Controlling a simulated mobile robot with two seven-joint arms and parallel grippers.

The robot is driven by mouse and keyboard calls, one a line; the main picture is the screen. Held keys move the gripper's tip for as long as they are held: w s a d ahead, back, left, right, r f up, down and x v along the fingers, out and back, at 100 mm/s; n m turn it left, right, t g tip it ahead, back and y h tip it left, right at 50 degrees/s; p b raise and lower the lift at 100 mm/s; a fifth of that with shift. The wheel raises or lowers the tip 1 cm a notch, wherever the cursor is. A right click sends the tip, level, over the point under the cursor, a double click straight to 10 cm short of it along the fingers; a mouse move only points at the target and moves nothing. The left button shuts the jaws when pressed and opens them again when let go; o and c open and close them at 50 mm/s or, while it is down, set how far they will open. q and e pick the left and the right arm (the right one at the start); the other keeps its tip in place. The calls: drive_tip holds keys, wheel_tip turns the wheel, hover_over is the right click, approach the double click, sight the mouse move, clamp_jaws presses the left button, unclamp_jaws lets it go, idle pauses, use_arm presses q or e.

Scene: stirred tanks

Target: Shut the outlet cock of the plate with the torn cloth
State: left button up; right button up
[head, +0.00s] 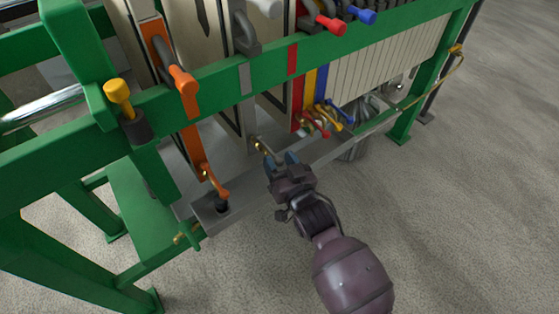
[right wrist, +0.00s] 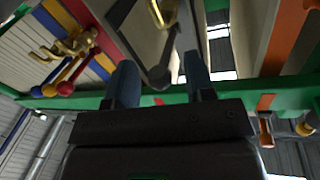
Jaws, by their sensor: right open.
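My right gripper (head: 282,162) is open at the outlet cock (head: 260,146) of the plate with the grey marking. This cock has a brass body and a grey lever. In the right wrist view the lever's round grey end (right wrist: 159,77) appears between the two blue fingers, with the brass body (right wrist: 161,12) above it. I cannot tell whether the fingers touch it. A dark pointed mark (head: 202,16) shows on a pale cloth between the orange and grey plates; I cannot tell whether it is a tear. My left gripper is not in view.
An orange outlet cock (head: 219,190) hangs left of the gripper over a grey trough (head: 245,198). Red (head: 320,128), yellow (head: 328,125) and blue (head: 341,116) cock levers crowd to the right. A green rail (head: 245,75) runs above. Floor in front is clear.

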drive_tip(key=shift+w, duration=0.15)
clamp_jaws()
idle(0.4)
